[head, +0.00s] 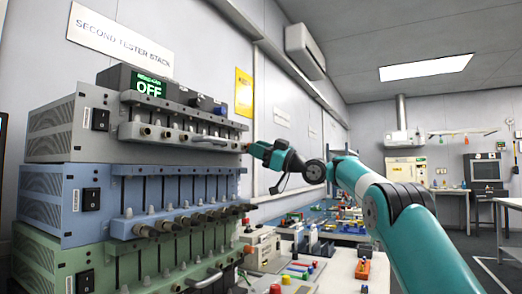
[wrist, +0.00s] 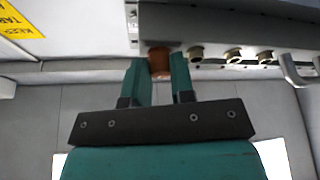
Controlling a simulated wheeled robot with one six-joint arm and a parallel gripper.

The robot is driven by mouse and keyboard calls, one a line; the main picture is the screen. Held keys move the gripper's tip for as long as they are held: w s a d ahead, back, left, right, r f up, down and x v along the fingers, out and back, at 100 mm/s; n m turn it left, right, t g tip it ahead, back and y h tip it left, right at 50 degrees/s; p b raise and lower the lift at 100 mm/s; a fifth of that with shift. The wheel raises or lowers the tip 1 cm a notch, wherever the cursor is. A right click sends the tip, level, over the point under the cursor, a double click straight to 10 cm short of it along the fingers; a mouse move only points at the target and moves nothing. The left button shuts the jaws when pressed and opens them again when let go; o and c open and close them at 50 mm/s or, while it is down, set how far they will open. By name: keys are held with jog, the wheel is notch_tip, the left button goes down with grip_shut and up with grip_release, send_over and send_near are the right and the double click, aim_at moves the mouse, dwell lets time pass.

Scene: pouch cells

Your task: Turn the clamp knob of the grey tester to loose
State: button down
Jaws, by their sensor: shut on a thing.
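The grey tester (head: 60,128) is the top unit of a stack at the left in the head view. Its row of slots and knobs faces right. My gripper (head: 250,148) is at the far right end of that row. In the wrist view the tester's front edge (wrist: 230,25) runs along the top. An orange-brown clamp knob (wrist: 159,62) sits between my two teal fingers, which are shut on it. The knob's pointer or markings cannot be made out. Several brass-coloured knobs (wrist: 233,56) lie to its right, clear of the fingers.
A blue tester (head: 75,195) and a green tester (head: 55,255) stand below the grey one. A dark box with a green "OFF" display (head: 149,86) sits on top. A grey handle (wrist: 290,72) sticks out right of the knobs. A cluttered bench (head: 340,270) lies below my arm.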

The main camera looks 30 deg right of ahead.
jog(key=shift+w+d, duration=0.1)
jog(key=shift+d, duration=0.05)
jog(key=c, duration=1)
grip_release()
jog(key=shift+o, duration=0.2)
jog(key=b+v, duration=1)
jog(key=v, duration=0.7)
jog(key=shift+f, duration=0.2)
jog(key=shift+s+r, duration=0.2)
